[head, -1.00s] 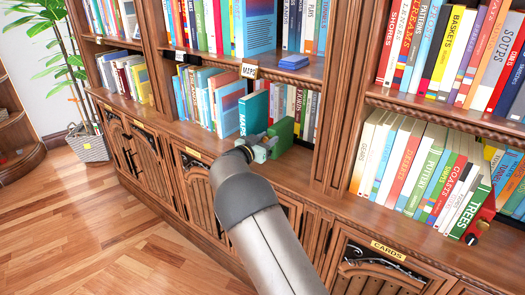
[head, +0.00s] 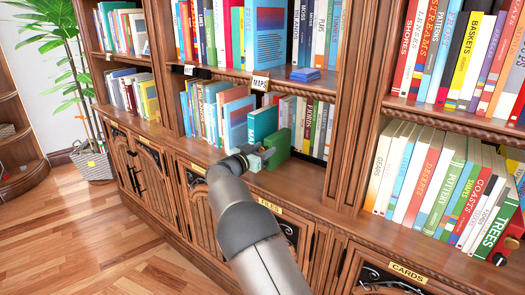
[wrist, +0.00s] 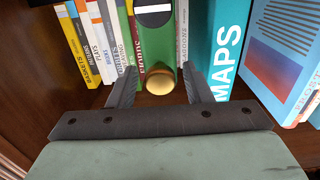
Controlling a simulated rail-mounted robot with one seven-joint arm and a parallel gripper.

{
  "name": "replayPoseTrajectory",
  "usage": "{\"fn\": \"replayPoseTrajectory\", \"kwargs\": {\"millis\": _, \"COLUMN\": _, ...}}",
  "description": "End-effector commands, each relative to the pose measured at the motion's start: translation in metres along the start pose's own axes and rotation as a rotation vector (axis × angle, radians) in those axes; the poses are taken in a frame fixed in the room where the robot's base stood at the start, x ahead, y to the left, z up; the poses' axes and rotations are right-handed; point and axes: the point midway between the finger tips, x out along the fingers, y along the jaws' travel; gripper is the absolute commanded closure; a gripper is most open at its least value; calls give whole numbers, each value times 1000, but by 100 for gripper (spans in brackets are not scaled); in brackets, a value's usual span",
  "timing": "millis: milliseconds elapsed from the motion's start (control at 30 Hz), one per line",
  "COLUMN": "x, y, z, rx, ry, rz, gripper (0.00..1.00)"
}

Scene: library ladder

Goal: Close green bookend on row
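The green bookend (head: 278,149) stands upright on the lower middle shelf, close to the teal MAPS book (head: 263,123) and partly in front of it. In the wrist view the bookend (wrist: 156,45) is a narrow green block with a pale label and a round brass knob. My gripper (head: 258,157) reaches it from the front. In the wrist view my gripper's fingertips (wrist: 160,68) lie along both sides of the block, with the knob between them. The row of books (head: 212,112) stands to the left of the bookend. Its contact with the row is hidden.
More upright books (head: 312,122) stand behind and right of the bookend. The MAPS label (head: 260,83) hangs on the shelf edge above. A blue item (head: 305,74) lies on the upper shelf. The front shelf ledge right of the bookend is clear.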

Motion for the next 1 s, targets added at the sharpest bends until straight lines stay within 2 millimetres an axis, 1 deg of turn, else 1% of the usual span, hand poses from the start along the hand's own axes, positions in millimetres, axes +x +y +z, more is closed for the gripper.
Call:
{"fn": "replayPoseTrajectory", "kwargs": {"millis": 67, "x": -4, "y": -1, "z": 0, "rx": 1, "ry": 0, "rz": -1, "gripper": 55}}
{"fn": "replayPoseTrajectory", "kwargs": {"millis": 167, "x": -15, "y": -1, "z": 0, "rx": 0, "ry": 0, "rz": -1, "gripper": 55}}
{"fn": "replayPoseTrajectory", "kwargs": {"millis": 267, "x": -35, "y": -1, "z": 1, "rx": 0, "ry": 0, "rz": -4, "gripper": 55}}
{"fn": "replayPoseTrajectory", "kwargs": {"millis": 500, "x": -95, "y": -1, "z": 1, "rx": 0, "ry": 0, "rz": -4, "gripper": 55}}
{"fn": "replayPoseTrajectory", "kwargs": {"millis": 700, "x": -139, "y": -1, "z": 1, "rx": 0, "ry": 0, "rz": -4, "gripper": 55}}
{"fn": "replayPoseTrajectory", "kwargs": {"millis": 833, "x": -159, "y": -1, "z": 1, "rx": 0, "ry": 0, "rz": -3, "gripper": 55}}
{"fn": "replayPoseTrajectory", "kwargs": {"millis": 1000, "x": -172, "y": 0, "z": 0, "rx": 0, "ry": -1, "rz": -1, "gripper": 55}}
